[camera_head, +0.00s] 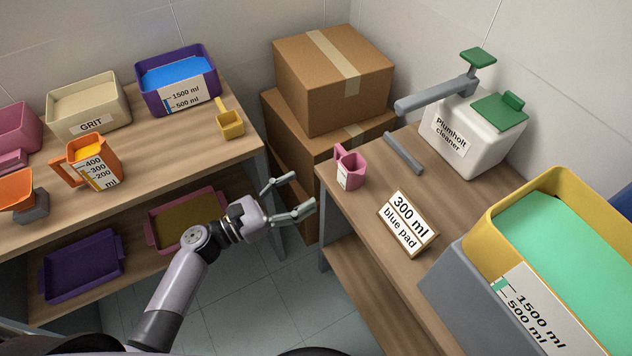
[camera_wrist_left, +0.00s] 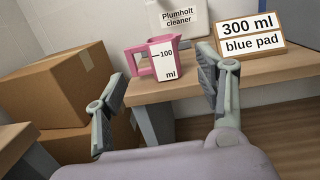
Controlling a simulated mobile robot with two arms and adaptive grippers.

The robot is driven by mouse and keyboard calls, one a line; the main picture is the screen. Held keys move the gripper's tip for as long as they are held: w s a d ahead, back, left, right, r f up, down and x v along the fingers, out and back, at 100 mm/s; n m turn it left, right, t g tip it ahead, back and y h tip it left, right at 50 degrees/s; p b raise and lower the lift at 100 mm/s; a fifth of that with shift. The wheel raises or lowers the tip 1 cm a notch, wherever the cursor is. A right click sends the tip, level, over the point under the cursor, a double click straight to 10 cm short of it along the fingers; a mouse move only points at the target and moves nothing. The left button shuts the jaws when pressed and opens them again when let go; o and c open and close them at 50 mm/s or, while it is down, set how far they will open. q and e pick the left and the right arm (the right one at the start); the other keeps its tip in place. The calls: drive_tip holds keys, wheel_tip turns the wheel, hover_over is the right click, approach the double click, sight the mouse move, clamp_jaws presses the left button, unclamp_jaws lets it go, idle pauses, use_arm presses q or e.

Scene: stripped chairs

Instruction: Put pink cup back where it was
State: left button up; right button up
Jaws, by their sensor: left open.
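The pink cup (camera_head: 350,170) stands upright near the left corner of the right-hand table (camera_head: 372,218). It has a white measuring label, and its handle is on the left in the head view. In the left wrist view the pink cup (camera_wrist_left: 160,60) stands ahead, with "100 ml" on its label and its handle to the left. My left gripper (camera_head: 295,197) is open and empty, in the gap between the two tables, short of the cup. Its spread fingers (camera_wrist_left: 160,105) frame the lower part of the left wrist view. My right gripper does not show.
A "300 ml blue pad" sign (camera_head: 407,224), a grey bar (camera_head: 403,153) and the Plumholt cleaner container (camera_head: 470,140) stand near the cup. Cardboard boxes (camera_head: 330,85) fill the back corner. The left table (camera_head: 150,135) holds a yellow scoop (camera_head: 230,124), an orange jug (camera_head: 97,160) and bins.

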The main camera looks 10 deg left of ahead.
use_arm(q)
drive_tip(key=shift+v, duration=0.9)
drive_tip(key=s+a+f+m+g+y, duration=0.1)
drive_tip(key=s+f+m+y, duration=0.15)
drive_tip(key=f, duration=0.65)
drive_tip(key=s+a+f+m+g+y, duration=0.1)
drive_tip(key=f+g+y, duration=0.15)
drive_tip(key=f, duration=0.65)
drive_tip(key=s+a+f+m+g+y, duration=0.2)
drive_tip(key=s+f+m+y, duration=0.15)
drive_tip(key=s+f, duration=0.4)
drive_tip(key=s+a+f+m+g+y, duration=0.15)
drive_tip(key=s+f+m, duration=0.25)
drive_tip(key=f, duration=0.7)
drive_tip(key=s+a+f+m+g+y, duration=0.1)
drive_tip(key=s+a+f+m+y, duration=0.1)
drive_tip(key=s+f+m, duration=0.3)
drive_tip(key=s+a+f+m+g+y, duration=0.2)
drive_tip(key=s+a+f+m, duration=0.3)
drive_tip(key=s+m, duration=0.7)
drive_tip(key=shift+s+f+g+y+p, duration=0.3)
drive_tip(key=shift+s+f+y, duration=0.35)
drive_tip(key=shift+s, duration=2.65)
drive_tip(key=shift+f, duration=0.1)
